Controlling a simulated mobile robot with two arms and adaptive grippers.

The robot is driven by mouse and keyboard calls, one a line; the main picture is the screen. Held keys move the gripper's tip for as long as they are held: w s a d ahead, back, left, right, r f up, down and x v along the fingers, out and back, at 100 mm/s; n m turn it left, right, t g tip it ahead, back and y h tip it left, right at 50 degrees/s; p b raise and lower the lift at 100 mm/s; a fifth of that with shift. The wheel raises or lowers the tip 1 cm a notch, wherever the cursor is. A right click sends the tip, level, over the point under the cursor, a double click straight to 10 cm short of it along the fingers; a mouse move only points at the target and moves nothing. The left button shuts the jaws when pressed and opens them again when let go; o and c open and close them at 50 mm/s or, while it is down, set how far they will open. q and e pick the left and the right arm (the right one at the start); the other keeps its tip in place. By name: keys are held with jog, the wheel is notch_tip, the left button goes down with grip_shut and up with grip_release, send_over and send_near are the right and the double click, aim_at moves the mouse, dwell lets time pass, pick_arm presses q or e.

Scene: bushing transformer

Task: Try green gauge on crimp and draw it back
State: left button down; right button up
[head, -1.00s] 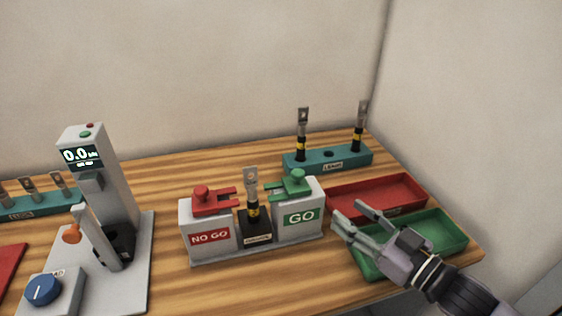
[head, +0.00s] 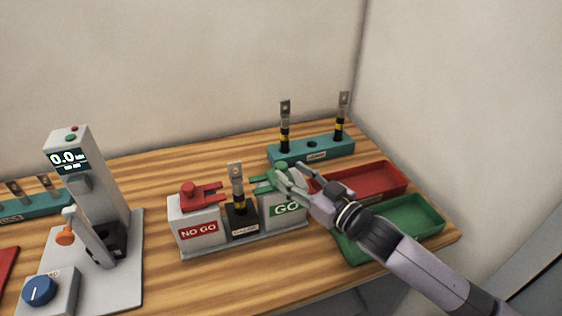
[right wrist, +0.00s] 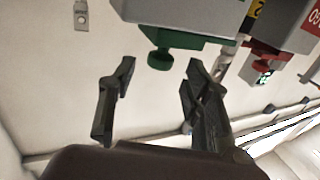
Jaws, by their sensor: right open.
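The green gauge (head: 264,187), a forked plate with a round knob, sits on the white GO block (head: 284,212). Its knob also shows in the right wrist view (right wrist: 160,58). The crimp (head: 236,178) is a metal lug with a black and yellow sleeve, upright in the black holder (head: 242,222) between the two blocks. My right gripper (head: 287,179) is at the green gauge, partly covering it. In the right wrist view the fingers are spread on either side of the knob, with gaps between. My left gripper does not show.
The red gauge (head: 196,191) lies on the NO GO block (head: 199,232) to the left. A teal rack (head: 313,149) with two lugs stands behind. A red tray (head: 385,180) and a green tray (head: 425,216) lie right. The grey press (head: 88,180) stands left.

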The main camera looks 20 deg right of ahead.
aim_at(285, 170)
jog(key=p+x, duration=0.1)
jog(key=x, duration=0.4)
jog(key=shift+s, duration=0.1)
jog(key=shift+c, duration=0.6)
grip_shut()
